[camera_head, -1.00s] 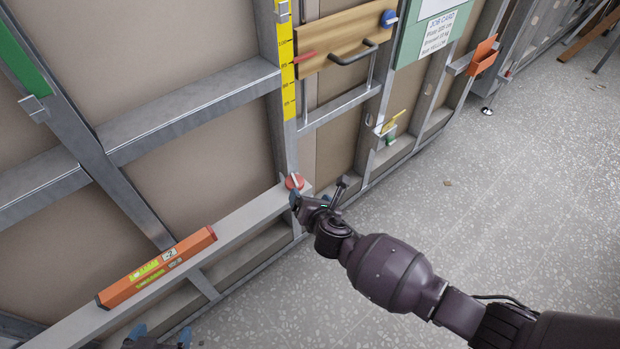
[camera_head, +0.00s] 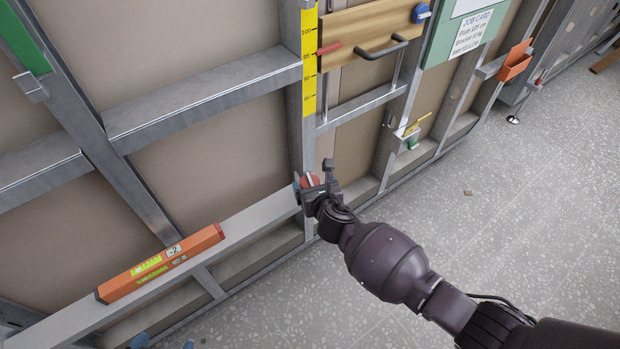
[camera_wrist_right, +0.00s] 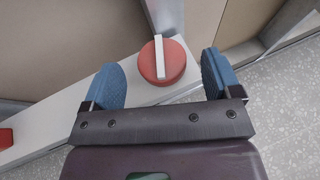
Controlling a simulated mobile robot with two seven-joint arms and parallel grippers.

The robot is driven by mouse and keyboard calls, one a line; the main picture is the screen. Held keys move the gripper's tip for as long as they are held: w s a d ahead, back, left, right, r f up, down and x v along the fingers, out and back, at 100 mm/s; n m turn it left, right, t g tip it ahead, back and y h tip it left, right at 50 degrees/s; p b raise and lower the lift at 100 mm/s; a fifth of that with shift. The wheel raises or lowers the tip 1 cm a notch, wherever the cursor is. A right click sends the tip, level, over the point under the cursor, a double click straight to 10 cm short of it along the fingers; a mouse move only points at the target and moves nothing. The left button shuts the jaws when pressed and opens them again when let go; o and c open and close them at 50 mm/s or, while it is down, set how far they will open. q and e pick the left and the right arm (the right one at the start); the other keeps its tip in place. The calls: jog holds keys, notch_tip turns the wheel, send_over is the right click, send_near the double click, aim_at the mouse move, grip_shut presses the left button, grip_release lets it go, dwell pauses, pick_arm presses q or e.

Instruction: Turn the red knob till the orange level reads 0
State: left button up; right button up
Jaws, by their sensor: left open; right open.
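The red knob (camera_head: 309,180), round with a white bar across it, sits at the right end of the pale rail (camera_head: 258,207). My right gripper (camera_head: 317,186) is open at the knob and partly hides it. In the right wrist view, the knob (camera_wrist_right: 164,62) lies between and just beyond the blue fingertips of my right gripper (camera_wrist_right: 163,82), with gaps on both sides. The orange level (camera_head: 205,238) lies on the rail to the left; its display (camera_head: 174,250) reads -2. My left gripper (camera_head: 163,344) is open at the bottom edge, mostly cut off.
A yellow scale (camera_head: 309,62) runs up the post above the knob. A wooden board with a dark handle (camera_head: 381,48) and a green job card board (camera_head: 452,38) are above right. An orange holder (camera_head: 515,61) is farther right.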

aim_at(310, 181)
jog(key=shift+w+a+f+b, duration=0.2)
jog(key=shift+w+f, duration=0.15)
jog(key=shift+w, duration=0.1)
jog(key=shift+w+a+f+b, duration=0.15)
jog(key=shift+w+f+b, duration=0.05)
jog(key=shift+w+f, duration=0.2)
jog(key=shift+w+a+r, duration=0.15)
jog(key=shift+w, duration=0.5)
jog(key=c, duration=0.9)
jog(key=shift+c, duration=0.2)
